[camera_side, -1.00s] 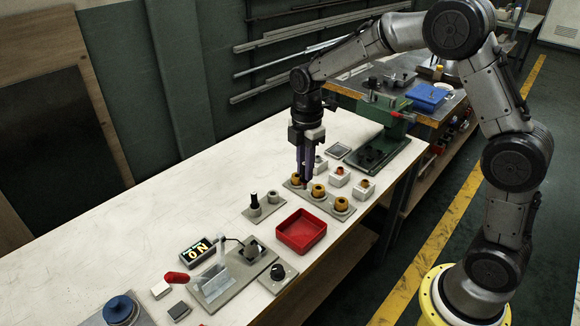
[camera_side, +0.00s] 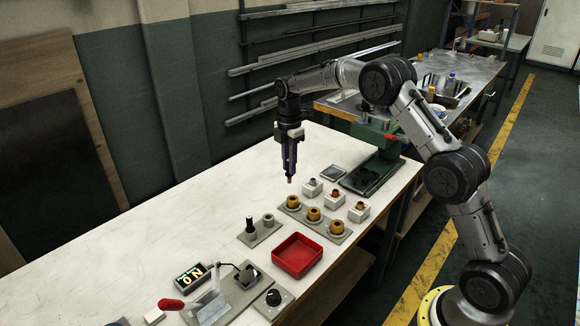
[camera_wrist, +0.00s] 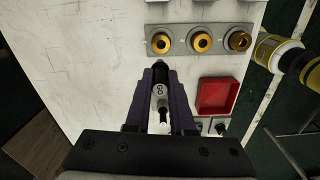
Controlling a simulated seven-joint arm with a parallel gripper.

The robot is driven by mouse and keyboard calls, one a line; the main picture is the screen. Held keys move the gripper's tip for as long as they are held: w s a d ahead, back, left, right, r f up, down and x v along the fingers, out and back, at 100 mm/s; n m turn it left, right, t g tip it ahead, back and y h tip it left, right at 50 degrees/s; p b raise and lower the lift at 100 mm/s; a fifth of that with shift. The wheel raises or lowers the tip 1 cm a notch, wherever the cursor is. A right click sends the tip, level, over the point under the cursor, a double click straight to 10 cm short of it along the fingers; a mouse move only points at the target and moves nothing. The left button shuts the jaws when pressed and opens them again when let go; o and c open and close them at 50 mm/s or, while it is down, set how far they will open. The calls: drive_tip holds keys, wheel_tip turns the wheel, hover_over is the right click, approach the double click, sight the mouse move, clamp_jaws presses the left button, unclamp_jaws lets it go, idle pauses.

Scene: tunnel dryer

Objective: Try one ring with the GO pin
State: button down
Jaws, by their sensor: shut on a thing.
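A red tray (camera_side: 320,252) lies in front of the stand and shows in the wrist view (camera_wrist: 217,80). White blocks (camera_side: 336,201) stand behind the ring plate. A display (camera_side: 190,276) sits lower left. The bench's left is clear.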

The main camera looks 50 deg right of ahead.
drive_tip(key=shift+s+d+f, duration=0.1)
drive_tip(key=shift+d+f, duration=0.55)
drive_tip(key=shift+f, duration=0.2)
drive_tip(key=shift+f, duration=0.1)
drive_tip(key=shift+f, duration=1.8)
drive_tip(key=shift+f, duration=2.1)
idle(1.9)
drive_tip(key=shift+r, duration=2.85)
